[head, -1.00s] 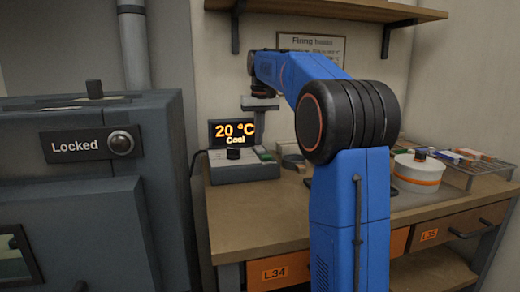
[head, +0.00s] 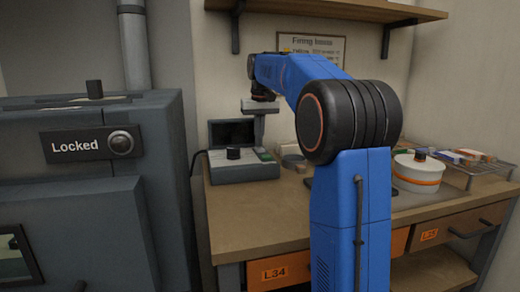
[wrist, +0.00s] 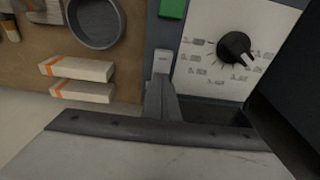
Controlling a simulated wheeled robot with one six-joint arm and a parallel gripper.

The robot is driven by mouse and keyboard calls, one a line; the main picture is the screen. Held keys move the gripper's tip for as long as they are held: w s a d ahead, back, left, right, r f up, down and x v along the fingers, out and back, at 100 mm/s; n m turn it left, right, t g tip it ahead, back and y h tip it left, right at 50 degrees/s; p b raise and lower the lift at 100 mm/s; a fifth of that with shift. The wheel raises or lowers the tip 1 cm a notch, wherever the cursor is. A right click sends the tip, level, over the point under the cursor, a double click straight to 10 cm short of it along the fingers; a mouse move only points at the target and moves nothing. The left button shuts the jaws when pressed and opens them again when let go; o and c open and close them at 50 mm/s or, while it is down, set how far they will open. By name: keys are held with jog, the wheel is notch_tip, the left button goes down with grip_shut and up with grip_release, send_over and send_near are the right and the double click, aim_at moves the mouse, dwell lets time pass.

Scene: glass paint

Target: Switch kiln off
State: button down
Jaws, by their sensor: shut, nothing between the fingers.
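The kiln controller (head: 240,172) is a grey box on the bench beside the kiln (head: 75,215). Its display (head: 232,132) is dark. A black dial (head: 233,153) sits on its top, and in the wrist view the dial (wrist: 235,47) shows on a white marked plate. A green part (head: 265,155) is at the controller's right; it also shows in the wrist view (wrist: 172,8). My gripper (head: 259,138) is shut and empty, pointing down over the controller's right side. In the wrist view its fingertips (wrist: 161,62) are over the grey strip beside the dial plate; contact cannot be told.
The kiln's plate reads "Locked" (head: 78,146). Right of the controller are a round grey ring (wrist: 95,22) and small orange-striped blocks (wrist: 82,68). A white pot with an orange band (head: 417,175) and a wire rack (head: 480,172) stand farther right. A shelf (head: 330,10) hangs above.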

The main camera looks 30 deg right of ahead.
jog(key=shift+r, duration=0.1)
notch_tip(320, 180, up, 7)
dwell(1.0)
dwell(0.4)
